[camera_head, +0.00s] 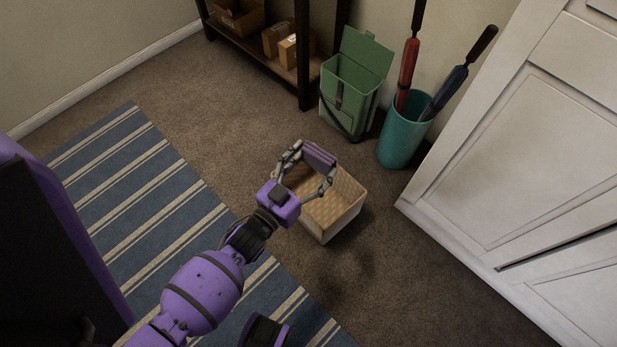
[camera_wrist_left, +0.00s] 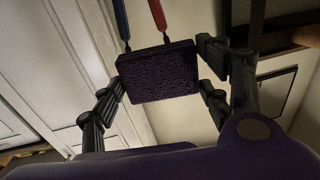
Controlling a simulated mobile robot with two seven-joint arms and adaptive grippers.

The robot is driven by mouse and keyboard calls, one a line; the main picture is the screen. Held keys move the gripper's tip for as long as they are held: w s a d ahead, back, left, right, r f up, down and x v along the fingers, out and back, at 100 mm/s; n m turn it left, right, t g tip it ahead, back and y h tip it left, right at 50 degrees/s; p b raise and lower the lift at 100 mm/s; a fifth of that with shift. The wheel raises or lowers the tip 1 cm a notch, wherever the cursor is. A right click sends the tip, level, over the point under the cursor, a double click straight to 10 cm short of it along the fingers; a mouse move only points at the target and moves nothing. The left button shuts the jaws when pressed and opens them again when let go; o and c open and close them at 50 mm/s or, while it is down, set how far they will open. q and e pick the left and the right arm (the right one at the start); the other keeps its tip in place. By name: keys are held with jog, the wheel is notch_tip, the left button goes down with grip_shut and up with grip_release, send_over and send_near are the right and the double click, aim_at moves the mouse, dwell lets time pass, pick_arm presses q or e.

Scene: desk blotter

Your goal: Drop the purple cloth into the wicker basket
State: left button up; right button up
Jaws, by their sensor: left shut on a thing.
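The purple cloth (camera_head: 319,154) is a small, flat, folded pad. My left gripper (camera_head: 312,165) is shut on it, with a finger on either side. In the left wrist view the cloth (camera_wrist_left: 158,76) shows its dark, rough face between the fingers of the left gripper (camera_wrist_left: 160,90). The wicker basket (camera_head: 338,217) is pale tan, open-topped and stands on the carpet. In the head view the cloth and fingers overlap the basket's far rim and hide part of its opening. The height of the cloth above it is hard to tell. My right gripper is not in view.
A green lidded bin (camera_head: 350,92) and a teal holder (camera_head: 402,140) with red and blue umbrellas stand behind the basket. A white door (camera_head: 530,150) is at right. A striped rug (camera_head: 140,195) lies left. A dark shelf (camera_head: 262,55) holds boxes.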

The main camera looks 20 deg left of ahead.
pick_arm(q)
jog(key=w+a+f+b, duration=0.1)
jog(key=w+f+b, duration=0.3)
jog(key=f+b, duration=0.3)
jog(key=w+a+f+b, duration=0.1)
jog(key=w+f+b, duration=0.3)
jog(key=f+b, duration=0.4)
jog(key=w+a+f+b, duration=0.1)
jog(key=w+f+b, duration=0.3)
jog(key=f, duration=0.9)
jog(key=b, duration=0.3)
jog(key=shift+w+a+f+m+h, duration=0.15)
jog(key=shift+w+f+m+h, duration=0.05)
jog(key=shift+w+m+h, duration=0.2)
jog(key=o, duration=1.1)
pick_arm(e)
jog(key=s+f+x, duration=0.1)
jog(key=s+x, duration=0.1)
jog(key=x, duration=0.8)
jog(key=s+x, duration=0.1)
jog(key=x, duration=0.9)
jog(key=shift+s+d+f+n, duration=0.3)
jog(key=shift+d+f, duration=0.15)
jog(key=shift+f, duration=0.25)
pick_arm(q)
jog(key=shift+s, duration=0.1)
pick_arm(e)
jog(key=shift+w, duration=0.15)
